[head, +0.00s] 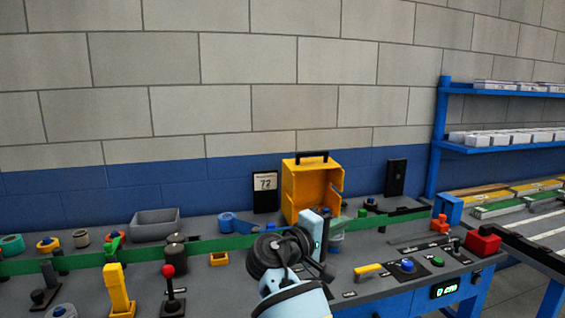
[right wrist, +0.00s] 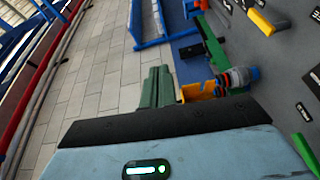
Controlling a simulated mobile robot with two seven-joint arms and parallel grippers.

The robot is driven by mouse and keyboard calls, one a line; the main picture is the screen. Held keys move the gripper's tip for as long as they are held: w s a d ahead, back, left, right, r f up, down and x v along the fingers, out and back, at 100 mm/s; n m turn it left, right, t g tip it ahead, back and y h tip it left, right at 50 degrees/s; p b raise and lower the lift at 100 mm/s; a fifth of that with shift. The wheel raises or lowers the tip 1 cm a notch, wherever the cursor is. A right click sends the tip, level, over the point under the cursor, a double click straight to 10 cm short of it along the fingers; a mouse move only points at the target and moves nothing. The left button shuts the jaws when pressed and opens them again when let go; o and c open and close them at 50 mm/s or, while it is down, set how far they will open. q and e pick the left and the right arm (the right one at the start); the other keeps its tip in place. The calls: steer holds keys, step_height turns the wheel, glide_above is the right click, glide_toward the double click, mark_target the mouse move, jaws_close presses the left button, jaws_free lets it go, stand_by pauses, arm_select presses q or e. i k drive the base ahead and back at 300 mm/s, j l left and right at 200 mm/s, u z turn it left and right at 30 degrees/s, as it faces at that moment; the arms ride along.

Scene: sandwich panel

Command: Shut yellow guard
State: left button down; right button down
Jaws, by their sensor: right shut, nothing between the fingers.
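The yellow guard (head: 290,190) is a box-like hood with a black handle on top. It stands at the back of the bench in the head view, and its inside shows through an open side facing right. My right gripper (head: 340,224) is in front of the guard and a little to its right, apart from it as far as I can tell. Its green fingers are together and empty in the right wrist view (right wrist: 158,86). My right wrist hides the bench just in front of the guard. My left gripper is not in view.
A green strip (head: 210,246) runs along the bench (head: 235,290). A yellow-handled lever (head: 368,269), blue button (head: 407,265) and red block (head: 482,242) are at right. A grey bin (head: 155,224) stands back left.

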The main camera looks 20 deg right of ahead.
mark_target(306, 182)
steer(key=i, duration=1.7)
